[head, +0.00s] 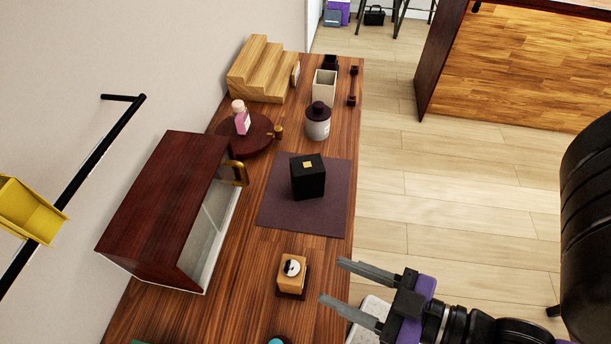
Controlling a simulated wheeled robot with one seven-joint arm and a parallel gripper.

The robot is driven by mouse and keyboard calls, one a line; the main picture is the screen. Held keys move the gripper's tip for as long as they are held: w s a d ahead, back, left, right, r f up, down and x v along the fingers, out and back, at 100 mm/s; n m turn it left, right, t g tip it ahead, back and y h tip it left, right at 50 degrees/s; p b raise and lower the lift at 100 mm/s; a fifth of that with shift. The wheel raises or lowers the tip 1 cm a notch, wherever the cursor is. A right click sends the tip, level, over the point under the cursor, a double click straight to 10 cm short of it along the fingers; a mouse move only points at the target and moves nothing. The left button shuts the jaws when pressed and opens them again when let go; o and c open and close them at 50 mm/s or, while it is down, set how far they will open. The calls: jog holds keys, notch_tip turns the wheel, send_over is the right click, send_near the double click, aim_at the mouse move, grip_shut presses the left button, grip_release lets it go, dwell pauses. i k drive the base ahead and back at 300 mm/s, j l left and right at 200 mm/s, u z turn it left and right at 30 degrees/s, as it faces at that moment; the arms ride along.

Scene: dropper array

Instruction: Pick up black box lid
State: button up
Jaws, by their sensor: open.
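The black box (309,184) stands upright on a dark purple mat (273,212) on the wooden counter. Its black lid (309,162) is on top, with a small gold square in its middle. My gripper (333,281) is at the lower right, over the counter's right edge. Its two grey fingers are apart and point left. It is empty and nearer to me than the box, apart from it and from the lid.
A wooden block with a white dial (292,268) stands left of my fingers. A dark red cabinet (162,200) is at left. A white jar with a dark lid (317,122), a round dark stand (250,135), and wooden steps (262,71) are beyond the mat.

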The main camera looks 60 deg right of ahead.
aim_at(307, 172)
jog(key=z, duration=1.35)
jog(key=u, duration=0.8)
jog(key=i+l+u, duration=0.15)
jog(key=l+u, duration=0.25)
jog(key=l, duration=1.35)
jog(key=k+l+u, duration=0.1)
jog(key=l+u, duration=0.25)
jog(key=l, duration=1.4)
